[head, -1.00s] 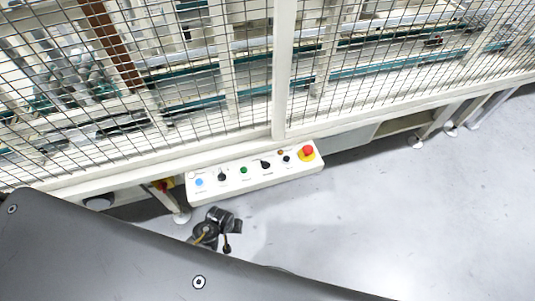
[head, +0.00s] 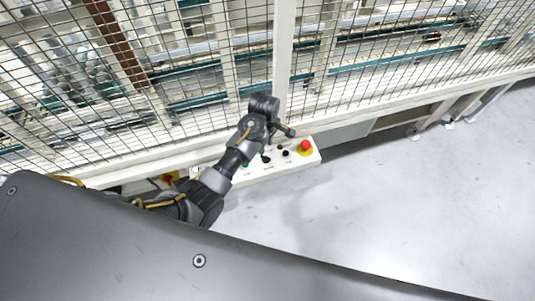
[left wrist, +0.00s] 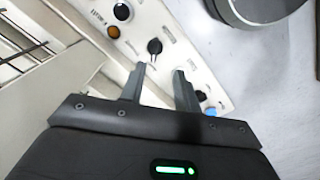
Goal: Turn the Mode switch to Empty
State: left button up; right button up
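The white control panel (head: 303,164) is fixed low at the fence. A black rotary switch (left wrist: 154,46) is just beyond my left gripper's fingertips in the left wrist view, near an orange button (left wrist: 113,32). It also shows in the head view (head: 266,158). A second black switch (left wrist: 200,95) sits beside the blue button (left wrist: 211,111), partly behind a finger. I cannot read which switch is labelled Mode. My left gripper (left wrist: 159,69) is open and empty, its two fingers apart. My right gripper is out of view.
The wire mesh fence (head: 380,60) rises behind the panel. The grey floor (head: 410,210) is clear on the right.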

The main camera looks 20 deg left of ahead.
aim_at(267, 157)
pick_arm(q)
jog(key=shift+n, duration=0.4)
jog(key=f, duration=0.6)
jog(key=w+f, duration=0.1)
jog(key=f, duration=0.2)
jog(key=shift+d+f, duration=0.2)
grip_shut()
